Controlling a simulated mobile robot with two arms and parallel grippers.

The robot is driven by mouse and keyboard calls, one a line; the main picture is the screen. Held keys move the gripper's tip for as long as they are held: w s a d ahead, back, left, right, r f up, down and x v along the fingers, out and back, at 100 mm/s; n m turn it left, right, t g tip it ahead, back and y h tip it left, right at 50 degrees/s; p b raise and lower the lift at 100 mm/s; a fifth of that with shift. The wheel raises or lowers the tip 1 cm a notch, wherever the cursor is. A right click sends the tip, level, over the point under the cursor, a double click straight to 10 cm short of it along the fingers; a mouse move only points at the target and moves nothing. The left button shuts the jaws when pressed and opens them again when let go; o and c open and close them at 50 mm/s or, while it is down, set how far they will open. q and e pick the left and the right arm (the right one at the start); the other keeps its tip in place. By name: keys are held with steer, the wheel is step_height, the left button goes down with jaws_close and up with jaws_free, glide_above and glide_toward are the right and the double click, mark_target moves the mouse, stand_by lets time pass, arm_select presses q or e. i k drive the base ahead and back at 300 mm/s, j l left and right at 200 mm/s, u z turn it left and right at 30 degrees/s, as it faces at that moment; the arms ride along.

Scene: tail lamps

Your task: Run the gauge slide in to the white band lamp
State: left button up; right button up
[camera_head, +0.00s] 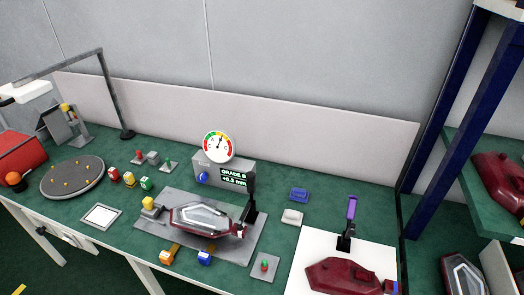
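A dark red lamp with a white and clear band (205,216) lies on a grey fixture plate (257,233) at the middle of the bench. A black upright clamp (250,198) stands at its right end. A yellow-topped block (148,203) is at its left end. An orange-yellow slide piece (169,253) and a blue-ended one (205,257) sit at the plate's front edge, apart from the lamp; I cannot tell which is the gauge slide. A dial gauge (218,146) stands behind on a grey box reading "GRADE B +0.3 mm". Neither gripper shows.
A round turntable (72,177) is at left. Small coloured knobs (129,179) stand between it and the fixture. A red lamp (345,275) lies on a white board at right, beside a purple-handled clamp (351,210). A blue-framed shelf with lamps stands far right.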

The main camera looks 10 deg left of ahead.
mark_target(152, 209)
steer(key=j+u, duration=0.3)
steer(key=j, duration=1.3)
